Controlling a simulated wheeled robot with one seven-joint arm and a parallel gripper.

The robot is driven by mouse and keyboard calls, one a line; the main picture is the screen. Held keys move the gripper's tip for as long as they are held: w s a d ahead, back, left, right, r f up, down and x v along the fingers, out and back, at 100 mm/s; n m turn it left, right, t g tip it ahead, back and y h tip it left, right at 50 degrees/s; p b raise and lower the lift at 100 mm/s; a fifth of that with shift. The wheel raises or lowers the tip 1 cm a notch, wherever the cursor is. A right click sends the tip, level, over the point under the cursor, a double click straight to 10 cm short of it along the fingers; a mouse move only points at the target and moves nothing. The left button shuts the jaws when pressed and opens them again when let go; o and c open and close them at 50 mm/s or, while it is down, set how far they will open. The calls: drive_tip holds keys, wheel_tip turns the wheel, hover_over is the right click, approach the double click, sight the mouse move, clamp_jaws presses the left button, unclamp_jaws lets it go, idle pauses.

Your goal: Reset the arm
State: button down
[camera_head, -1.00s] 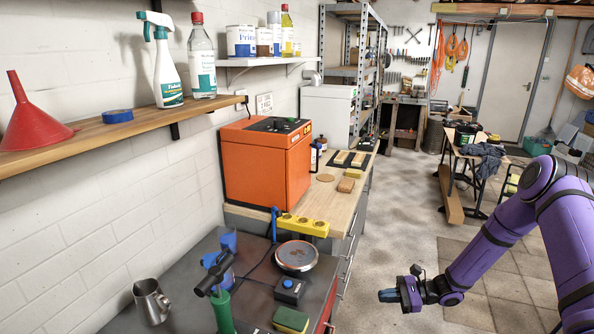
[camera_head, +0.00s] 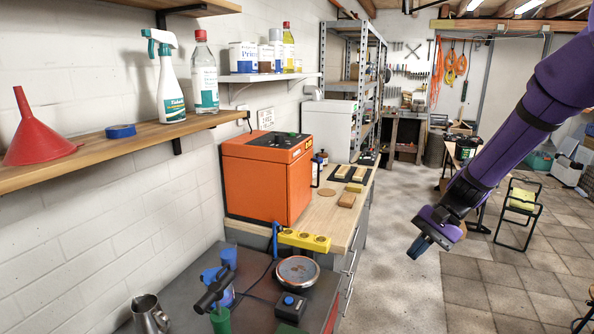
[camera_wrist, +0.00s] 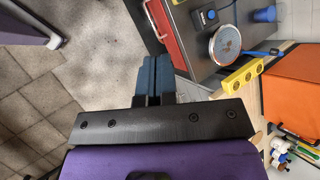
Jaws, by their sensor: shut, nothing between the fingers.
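My purple arm comes in from the upper right in the head view. My gripper (camera_head: 420,246) hangs over the open floor, to the right of the workbench, with its blue fingers pointing down and to the left. In the wrist view the two blue fingers (camera_wrist: 154,75) lie side by side and touch. The gripper is shut and holds nothing. It is apart from the bench and everything on it.
The dark bench (camera_head: 250,263) with a round metal plate (camera_head: 297,271), a blue button box (camera_head: 290,305) and a metal mug (camera_head: 149,315) stands at the lower left. An orange machine (camera_head: 265,180) sits on the wooden counter behind. A folding chair (camera_head: 522,203) stands at right. Tiled floor is free.

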drive_tip(key=s+d+r+n+t+h, duration=0.2)
drive_tip(key=s+r+n+t+h, duration=0.1)
drive_tip(key=s+r, duration=0.7)
drive_tip(key=s+d+r+n+t+h, duration=0.2)
drive_tip(key=s+r, duration=0.7)
drive_tip(key=s, duration=0.6)
drive_tip(key=n+t+h, duration=0.1)
drive_tip(key=t+h, duration=0.1)
drive_tip(key=shift+r+h, duration=0.3)
drive_tip(key=shift+r, duration=0.05)
